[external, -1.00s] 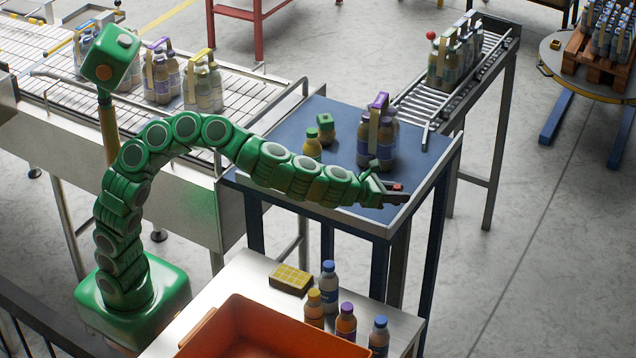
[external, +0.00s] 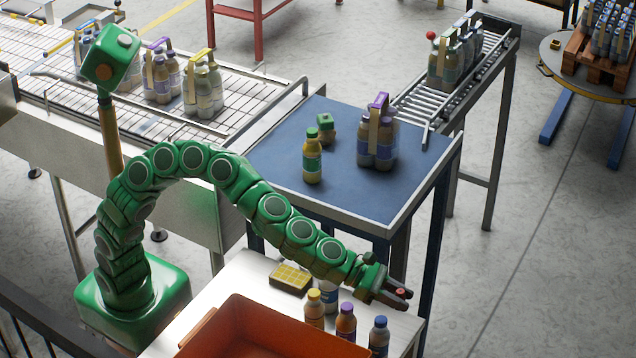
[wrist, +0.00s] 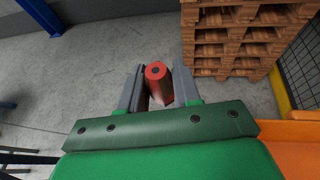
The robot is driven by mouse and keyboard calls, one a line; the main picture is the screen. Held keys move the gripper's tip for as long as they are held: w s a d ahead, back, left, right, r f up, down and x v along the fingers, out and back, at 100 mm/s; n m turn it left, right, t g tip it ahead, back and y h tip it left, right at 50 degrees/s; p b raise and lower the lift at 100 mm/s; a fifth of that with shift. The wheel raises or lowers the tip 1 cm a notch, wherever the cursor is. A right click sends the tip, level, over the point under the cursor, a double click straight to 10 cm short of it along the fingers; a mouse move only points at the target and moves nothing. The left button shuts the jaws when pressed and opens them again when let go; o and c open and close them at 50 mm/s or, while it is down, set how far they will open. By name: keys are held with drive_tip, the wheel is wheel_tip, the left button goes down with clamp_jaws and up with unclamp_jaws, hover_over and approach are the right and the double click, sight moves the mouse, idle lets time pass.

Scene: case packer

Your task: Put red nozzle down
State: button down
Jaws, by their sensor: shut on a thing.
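My gripper (external: 396,294) is shut on the red nozzle (external: 400,291), which shows as a small red spot between its fingers in the external view. In the wrist view the red nozzle (wrist: 156,72) is a red cylinder with a small dark hole in its end, held between the two grey fingers (wrist: 157,88). My gripper is over the right part of the white side table (external: 245,275), above and near several bottles.
An orange bin (external: 240,318) takes up the front of the white table. A yellow block (external: 291,277) and bottles with orange (external: 314,308), purple (external: 345,322) and blue (external: 379,336) caps stand beside it. The blue table (external: 375,195) is bare at its front right.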

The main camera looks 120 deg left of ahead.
drive_tip(key=shift+d+f+m+h, duration=0.3)
drive_tip(key=shift+d+m, duration=0.1)
drive_tip(key=shift+d, duration=0.25)
drive_tip(key=shift+a+h, duration=0.2)
drive_tip(key=shift+h, duration=0.1)
drive_tip(key=s+a+r+y, duration=0.1)
drive_tip(key=s+a, duration=0.3)
drive_tip(key=a, duration=0.5)
drive_tip(key=s+a+r, duration=0.1)
drive_tip(key=s+a, duration=0.4)
drive_tip(key=a, duration=0.4)
drive_tip(key=r+n+y, duration=0.1)
drive_tip(key=n+y, duration=0.1)
hover_over(373, 211)
drive_tip(key=shift+g, duration=0.3)
drive_tip(key=shift+w+f, duration=0.1)
drive_tip(key=shift+f, duration=3.4)
drive_tip(key=shift+f, duration=0.15)
drive_tip(key=c, duration=0.8)
unclamp_jaws()
